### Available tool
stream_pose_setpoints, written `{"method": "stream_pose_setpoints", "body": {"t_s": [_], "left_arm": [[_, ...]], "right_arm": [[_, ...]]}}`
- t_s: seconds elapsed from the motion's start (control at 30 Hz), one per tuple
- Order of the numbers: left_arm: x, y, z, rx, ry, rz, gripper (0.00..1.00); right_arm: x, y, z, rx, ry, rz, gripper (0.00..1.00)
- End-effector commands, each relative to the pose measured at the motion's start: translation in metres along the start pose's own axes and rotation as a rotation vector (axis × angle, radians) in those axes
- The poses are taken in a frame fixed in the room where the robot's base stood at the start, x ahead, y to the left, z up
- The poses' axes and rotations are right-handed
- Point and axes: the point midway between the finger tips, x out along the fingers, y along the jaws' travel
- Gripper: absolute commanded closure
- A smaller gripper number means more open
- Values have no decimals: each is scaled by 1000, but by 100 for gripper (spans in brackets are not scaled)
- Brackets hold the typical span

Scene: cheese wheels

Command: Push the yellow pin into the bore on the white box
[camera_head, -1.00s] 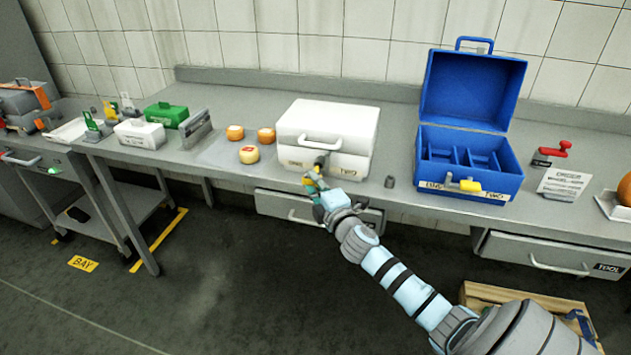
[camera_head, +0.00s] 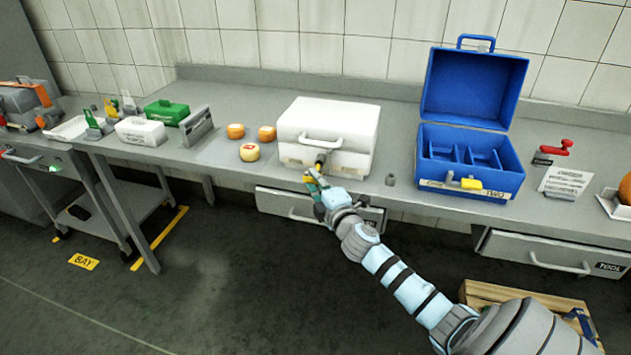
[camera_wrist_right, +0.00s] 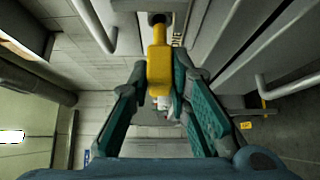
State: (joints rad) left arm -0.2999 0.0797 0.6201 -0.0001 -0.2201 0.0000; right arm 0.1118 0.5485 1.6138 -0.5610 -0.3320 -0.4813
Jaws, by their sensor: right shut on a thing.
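The white box (camera_head: 345,130) stands closed on the bench, with a handle on its front. My right gripper (camera_head: 316,180) is at the box's lower front, just off the bench edge. In the right wrist view its teal fingers (camera_wrist_right: 163,100) are shut on the yellow pin (camera_wrist_right: 159,65). The pin's far end meets a dark round opening (camera_wrist_right: 158,18), which looks like the bore. I cannot tell how deep the tip sits, or whether it is inside. In the head view the fingers partly hide the pin. My left gripper is not in view.
Several round cheeses (camera_head: 249,152) lie to the left. A drawer handle (camera_head: 300,214) is below the bench edge near my gripper.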

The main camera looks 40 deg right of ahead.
Motion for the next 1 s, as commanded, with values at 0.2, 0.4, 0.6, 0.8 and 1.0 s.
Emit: {"method": "stream_pose_setpoints", "body": {"t_s": [0.2,0.4,0.6,0.8,1.0], "left_arm": [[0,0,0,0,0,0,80],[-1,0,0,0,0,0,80],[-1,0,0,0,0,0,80],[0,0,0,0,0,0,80],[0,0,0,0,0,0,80]], "right_arm": [[0,0,0,0,0,0,100],[0,0,0,1,0,0,100],[1,0,0,0,0,0,100],[5,0,3,0,0,1,100],[8,0,7,0,1,0,100]]}}
